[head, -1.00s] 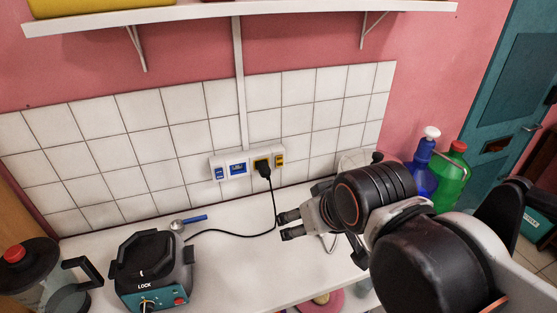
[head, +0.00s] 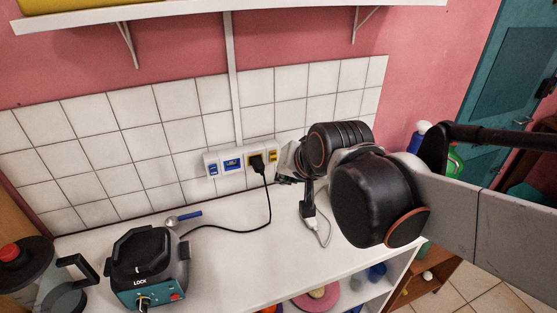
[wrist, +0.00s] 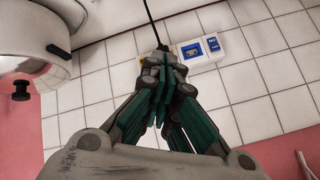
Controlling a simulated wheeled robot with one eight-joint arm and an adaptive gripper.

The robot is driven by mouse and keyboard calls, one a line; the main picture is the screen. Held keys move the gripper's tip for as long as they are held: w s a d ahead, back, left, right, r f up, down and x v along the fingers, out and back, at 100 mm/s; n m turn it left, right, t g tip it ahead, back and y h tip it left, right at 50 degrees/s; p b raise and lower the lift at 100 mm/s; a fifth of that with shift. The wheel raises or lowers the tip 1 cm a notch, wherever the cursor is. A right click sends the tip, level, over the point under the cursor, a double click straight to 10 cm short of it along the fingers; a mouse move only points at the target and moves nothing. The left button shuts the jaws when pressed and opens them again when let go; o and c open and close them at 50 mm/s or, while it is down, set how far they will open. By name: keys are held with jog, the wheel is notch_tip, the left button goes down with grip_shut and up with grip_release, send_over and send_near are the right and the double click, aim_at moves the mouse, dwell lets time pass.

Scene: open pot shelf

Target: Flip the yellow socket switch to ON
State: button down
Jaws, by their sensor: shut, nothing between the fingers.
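The white socket panel (head: 240,170) is on the tiled wall, with a blue switch (head: 212,169) and blue socket (head: 232,164) at its left. A black plug (head: 257,163) sits in the yellow socket, and the yellow switch (head: 272,156) is at the panel's right end. Its ON or OFF position is too small to tell. My gripper (head: 284,178) is shut and empty, just right of the panel; I cannot tell whether it touches. In the wrist view, my shut fingers (wrist: 164,62) hide the yellow switch, while the blue socket (wrist: 190,51) shows beside them.
A black cable (head: 270,205) hangs from the plug to the white counter (head: 230,235). A black and teal appliance (head: 148,268), a blue-handled spoon (head: 185,217) and a jug (head: 45,280) stand at left. A shiny pot (wrist: 35,45) is close to the gripper in the wrist view.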

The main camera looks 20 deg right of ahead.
aim_at(273, 157)
jog(key=w+d+m+t, duration=0.2)
jog(key=w+m, duration=0.4)
jog(key=w, duration=0.5)
jog(key=s+d+f+m+g, duration=0.1)
jog(key=d+f+m+g, duration=0.1)
jog(key=d+f+m, duration=0.3)
jog(key=shift+s+f+m+h+p, duration=0.2)
jog(key=shift+s+m+h+p, duration=0.15)
jog(key=shift+m, duration=0.25)
jog(key=shift+w+d, duration=0.1)
jog(key=w+r+b+x, duration=0.1)
jog(key=b+x, duration=0.4)
jog(key=x, duration=0.8)
jog(key=shift+w+r, duration=0.3)
jog(key=shift+w, duration=0.1)
